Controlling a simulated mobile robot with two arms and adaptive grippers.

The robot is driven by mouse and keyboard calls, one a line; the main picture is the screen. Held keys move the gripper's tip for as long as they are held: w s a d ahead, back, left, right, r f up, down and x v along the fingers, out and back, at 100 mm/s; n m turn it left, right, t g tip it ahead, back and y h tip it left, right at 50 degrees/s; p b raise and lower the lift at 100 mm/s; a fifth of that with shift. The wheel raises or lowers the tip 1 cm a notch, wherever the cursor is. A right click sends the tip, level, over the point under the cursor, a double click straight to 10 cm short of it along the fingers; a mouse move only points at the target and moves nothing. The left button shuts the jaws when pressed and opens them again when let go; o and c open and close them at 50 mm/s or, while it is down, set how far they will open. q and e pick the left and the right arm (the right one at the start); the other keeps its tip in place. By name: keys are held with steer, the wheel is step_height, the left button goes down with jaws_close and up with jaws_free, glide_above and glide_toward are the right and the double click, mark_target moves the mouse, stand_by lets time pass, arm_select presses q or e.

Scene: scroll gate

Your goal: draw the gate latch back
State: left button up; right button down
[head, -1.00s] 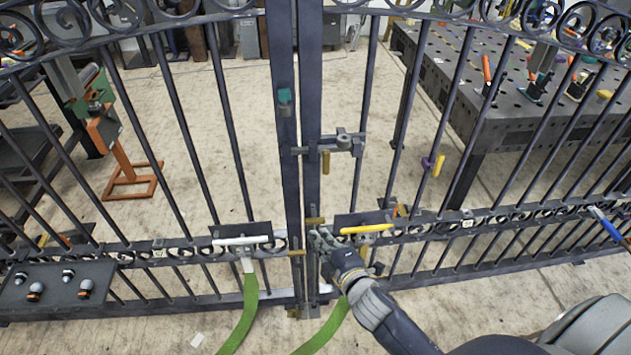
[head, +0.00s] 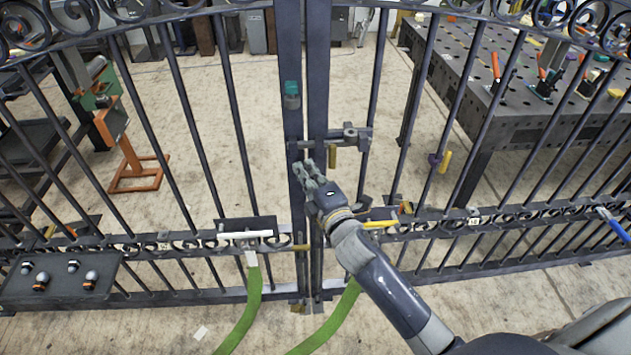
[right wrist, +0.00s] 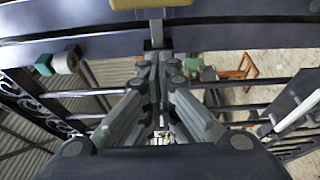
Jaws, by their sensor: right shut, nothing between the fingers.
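The gate latch (head: 348,137) is a dark grey bolt with a block, set across the right-hand post where the two gate leaves meet. A short yellow handle (head: 332,158) hangs below it. My right gripper (head: 307,169) is shut and empty, in front of the gate's central posts. It is a little below and left of the latch in the head view. In the right wrist view the closed fingertips (right wrist: 158,58) point at a dark bar with a grey metal piece (right wrist: 157,32). Whether they touch it I cannot tell. My left gripper is out of view.
Dark gate bars (head: 185,130) span the view. A white handle (head: 245,234) and a yellow one (head: 380,224) sit on lower plates, with green straps (head: 248,300) hanging down. A shelf with knobs (head: 60,280) is at left. A perforated table (head: 510,110) stands behind the gate.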

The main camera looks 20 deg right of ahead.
mark_target(331, 150)
steer(key=d+p, duration=0.1)
steer(key=d, duration=0.2)
steer(key=shift+d, duration=0.4)
